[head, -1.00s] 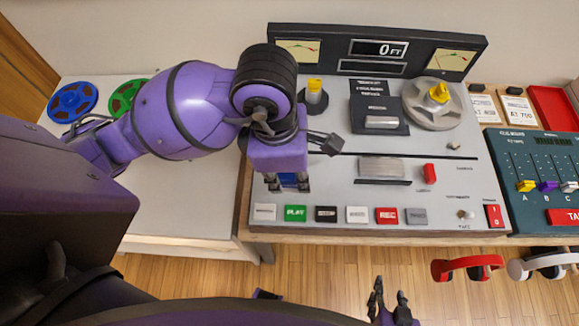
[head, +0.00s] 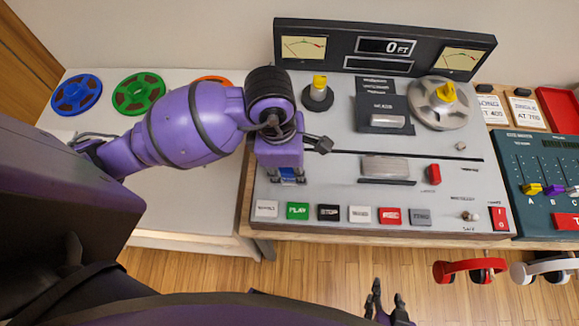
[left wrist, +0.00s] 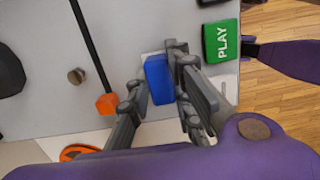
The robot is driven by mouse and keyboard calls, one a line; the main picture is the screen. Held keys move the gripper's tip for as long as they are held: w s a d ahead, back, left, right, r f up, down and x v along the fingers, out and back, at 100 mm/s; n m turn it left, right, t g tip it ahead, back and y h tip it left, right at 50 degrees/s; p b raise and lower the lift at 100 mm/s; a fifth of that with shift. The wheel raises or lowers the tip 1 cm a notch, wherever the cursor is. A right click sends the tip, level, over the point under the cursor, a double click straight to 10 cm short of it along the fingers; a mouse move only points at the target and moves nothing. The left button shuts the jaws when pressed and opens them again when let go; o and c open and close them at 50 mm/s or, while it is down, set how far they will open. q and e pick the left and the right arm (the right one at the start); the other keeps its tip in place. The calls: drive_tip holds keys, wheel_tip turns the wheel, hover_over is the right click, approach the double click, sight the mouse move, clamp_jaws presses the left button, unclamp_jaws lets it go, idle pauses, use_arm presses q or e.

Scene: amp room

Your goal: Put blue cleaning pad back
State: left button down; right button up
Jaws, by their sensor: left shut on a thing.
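The blue cleaning pad (left wrist: 159,80) is a small blue block between the fingers of my left gripper (left wrist: 156,74) in the left wrist view. The gripper is shut on it. In the head view my left gripper (head: 287,174) is over the left part of the grey tape machine panel (head: 330,185), above the row of buttons. Only a little blue of the pad (head: 288,174) shows there, and I cannot tell whether it touches the panel. My right gripper (head: 385,300) is at the bottom of the head view, empty, its fingers apart.
Blue (head: 77,95) and green (head: 138,94) reels lie on the white table to the left. A reel (head: 438,105) with a yellow hub sits on the machine. A green PLAY button (head: 297,211) is just below the left gripper. Red headphones (head: 470,270) hang at the front edge.

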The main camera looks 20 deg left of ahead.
use_arm(q)
drive_tip(key=shift+f, duration=0.2)
drive_tip(key=c, duration=1.6)
unclamp_jaws()
drive_tip(key=shift+r, duration=0.15)
drive_tip(key=r, duration=0.4)
drive_tip(key=a+r, duration=0.1)
drive_tip(key=r, duration=0.3)
drive_tip(key=r+p, duration=0.1)
drive_tip(key=r, duration=0.3)
drive_tip(key=shift+s+a, duration=0.15)
drive_tip(key=shift+a, duration=0.05)
